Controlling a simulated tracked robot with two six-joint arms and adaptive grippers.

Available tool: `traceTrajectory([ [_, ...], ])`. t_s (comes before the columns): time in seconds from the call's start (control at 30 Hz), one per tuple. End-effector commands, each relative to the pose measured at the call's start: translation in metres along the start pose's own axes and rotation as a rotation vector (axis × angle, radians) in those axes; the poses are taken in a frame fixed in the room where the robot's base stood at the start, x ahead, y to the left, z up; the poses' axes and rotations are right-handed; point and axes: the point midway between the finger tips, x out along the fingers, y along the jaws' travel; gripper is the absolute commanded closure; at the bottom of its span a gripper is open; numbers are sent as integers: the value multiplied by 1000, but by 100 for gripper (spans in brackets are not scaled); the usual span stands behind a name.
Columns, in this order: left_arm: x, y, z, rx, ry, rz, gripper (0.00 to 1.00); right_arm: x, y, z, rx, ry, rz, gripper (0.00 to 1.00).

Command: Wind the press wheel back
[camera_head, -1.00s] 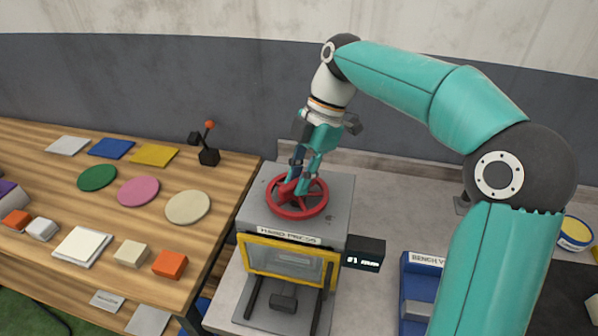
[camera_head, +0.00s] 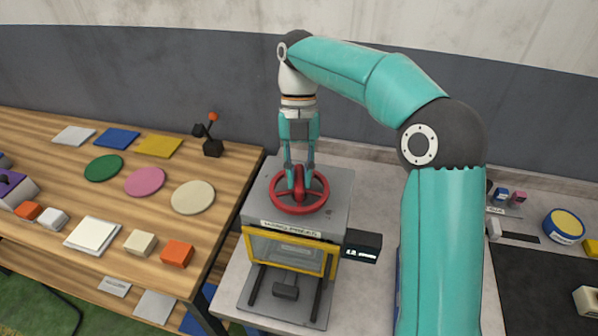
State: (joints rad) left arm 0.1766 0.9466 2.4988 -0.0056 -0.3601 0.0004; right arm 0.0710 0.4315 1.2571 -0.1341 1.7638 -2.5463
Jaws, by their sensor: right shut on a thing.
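The red press wheel (camera_head: 322,200) lies flat on top of the grey hand press (camera_head: 340,184). My right gripper (camera_head: 299,186) points straight down over the wheel's middle and is shut on the wheel at its raised red centre part. The fingers hide some of that part. The press has a yellow-framed clear guard (camera_head: 290,252) at its front and a small black display (camera_head: 363,246) at its right side, whose text is too small to read. My left gripper is not in view.
A wooden table (camera_head: 60,190) at left holds coloured discs, flat squares, small blocks and a black lever with an orange knob (camera_head: 213,117). A blue-and-yellow round tin (camera_head: 564,226) and a dark mat (camera_head: 545,285) are at right, beyond my right arm.

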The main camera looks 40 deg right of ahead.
Motion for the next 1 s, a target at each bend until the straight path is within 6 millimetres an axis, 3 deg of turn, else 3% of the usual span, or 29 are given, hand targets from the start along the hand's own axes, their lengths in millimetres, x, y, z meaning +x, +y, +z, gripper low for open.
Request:
traceTrajectory([
  [0.5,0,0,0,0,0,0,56,0,2,0,-378,-1,-158,100],
  [1.0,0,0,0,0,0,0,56,0,2,0,-475,-2,-196,100],
])
